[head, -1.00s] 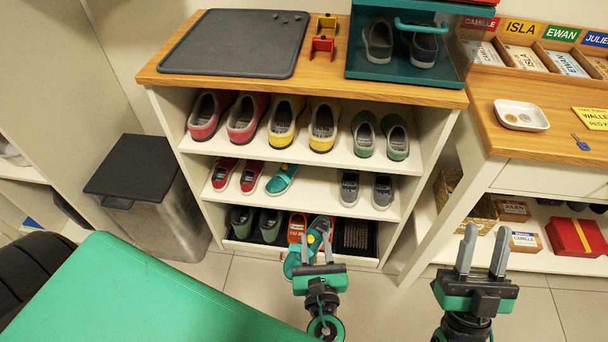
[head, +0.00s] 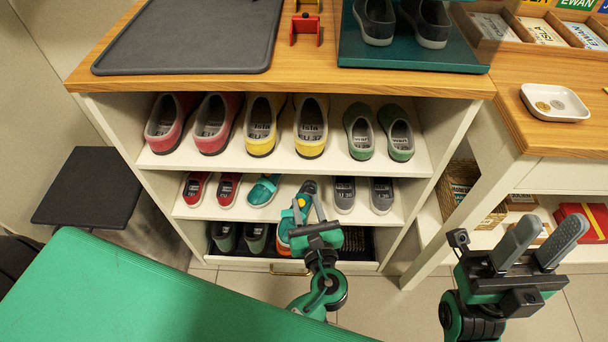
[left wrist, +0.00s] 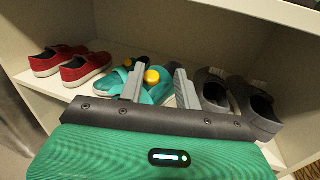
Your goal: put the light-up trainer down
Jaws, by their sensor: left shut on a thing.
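The light-up trainer (head: 288,217) is teal with a yellow-orange button. My left gripper (head: 307,208) is shut on it at the middle shelf's front, between a matching teal shoe (head: 263,190) and a grey pair (head: 344,194). The left wrist view shows the held trainer (left wrist: 158,90) between my fingers, with the other teal shoe (left wrist: 112,82) close on its left. My gripper hides part of it, so I cannot tell whether its sole touches the shelf. My right gripper (head: 550,232) is open and empty at the right, away from the cubby.
Red shoes (head: 212,189) stand at the middle shelf's left; the grey pair (left wrist: 240,100) is close on the right. Red, yellow and green pairs fill the upper shelf (head: 285,166). The bottom level holds dark green shoes (head: 240,237) and something orange, partly hidden.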

